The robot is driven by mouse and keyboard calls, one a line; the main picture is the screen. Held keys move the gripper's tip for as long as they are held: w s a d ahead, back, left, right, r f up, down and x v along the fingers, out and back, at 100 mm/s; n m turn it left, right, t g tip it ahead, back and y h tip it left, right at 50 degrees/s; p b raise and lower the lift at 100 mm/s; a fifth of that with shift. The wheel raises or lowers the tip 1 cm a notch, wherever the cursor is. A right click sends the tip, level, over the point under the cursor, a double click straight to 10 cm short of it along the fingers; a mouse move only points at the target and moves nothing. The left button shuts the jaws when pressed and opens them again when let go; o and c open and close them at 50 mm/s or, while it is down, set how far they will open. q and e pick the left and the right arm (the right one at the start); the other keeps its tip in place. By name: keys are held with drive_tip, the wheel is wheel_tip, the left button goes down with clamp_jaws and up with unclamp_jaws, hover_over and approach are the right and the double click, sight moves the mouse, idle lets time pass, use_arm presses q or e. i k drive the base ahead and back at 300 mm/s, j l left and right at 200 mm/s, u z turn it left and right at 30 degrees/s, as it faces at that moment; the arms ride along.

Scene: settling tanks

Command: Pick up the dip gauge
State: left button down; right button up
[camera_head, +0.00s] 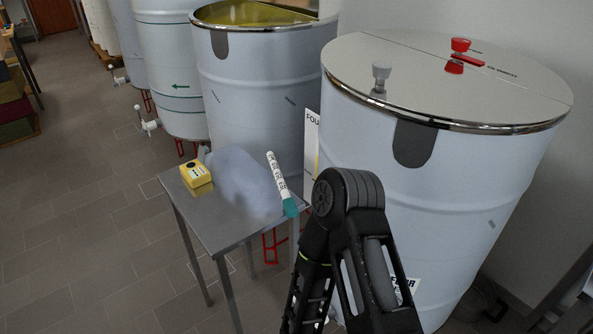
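A white stick with dark marks and a teal end, which looks like the dip gauge (278,177), is at the right side of a small grey metal table (216,230). It lies slanted beside or against a grey-blue lump (243,176), its teal end toward the table's front right edge. No gripper touches it. A black arm link of mine rises from the bottom, just right of the table, with its joint near the teal end. Neither of my grippers shows.
A yellow box-shaped device (196,177) sits at the table's left. A large closed tank (440,190) with a red knob (461,45) stands at right, close to my arm. An open tank (258,90) stands behind the table. The tiled floor (90,210) at left is clear.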

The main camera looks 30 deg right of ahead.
sight(290, 208)
drive_tip(key=z, duration=0.9)
